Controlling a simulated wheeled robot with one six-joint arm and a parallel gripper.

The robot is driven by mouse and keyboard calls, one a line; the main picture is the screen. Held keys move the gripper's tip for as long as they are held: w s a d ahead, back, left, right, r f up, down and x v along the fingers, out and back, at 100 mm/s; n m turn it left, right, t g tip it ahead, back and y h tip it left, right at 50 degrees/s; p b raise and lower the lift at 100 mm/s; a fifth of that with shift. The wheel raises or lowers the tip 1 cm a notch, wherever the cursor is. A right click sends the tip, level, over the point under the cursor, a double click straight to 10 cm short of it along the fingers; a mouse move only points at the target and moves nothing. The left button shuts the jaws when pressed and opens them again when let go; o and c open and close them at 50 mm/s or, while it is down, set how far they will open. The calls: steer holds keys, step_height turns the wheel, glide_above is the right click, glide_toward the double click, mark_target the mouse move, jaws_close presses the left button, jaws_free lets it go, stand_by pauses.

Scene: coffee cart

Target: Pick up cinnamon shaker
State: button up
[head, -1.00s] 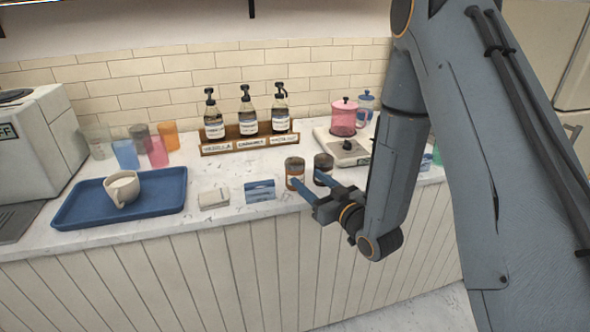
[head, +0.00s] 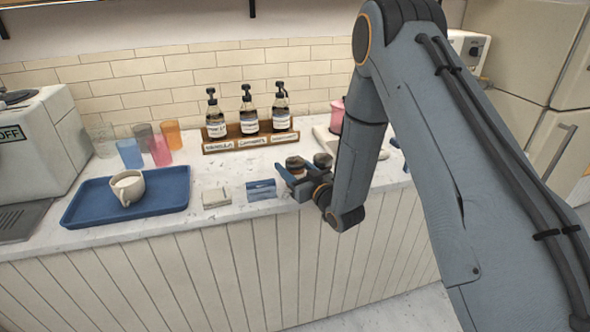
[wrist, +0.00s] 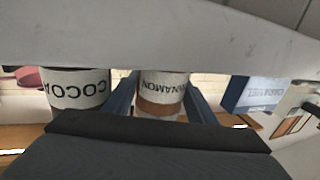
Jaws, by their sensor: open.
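The cinnamon shaker (wrist: 162,92) has a pale label reading CINNAMON and a brown band, and appears upside down in the wrist view. It stands on the counter between the two blue fingers of my gripper (wrist: 160,100), which are open on either side of it. In the head view my gripper (head: 296,177) is at the counter's front edge and hides most of the shaker; its dark top (head: 294,162) shows. I cannot tell whether either finger touches it.
The cocoa shaker (wrist: 78,92) stands close beside one finger; its top shows in the head view (head: 322,159). A pump-bottle rack (head: 250,142) stands behind. A blue tray (head: 82,208) with a cup (head: 127,187) lies further left.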

steer(key=shift+x, duration=1)
steer(key=c, duration=0.8)
steer(key=shift+o, duration=0.2)
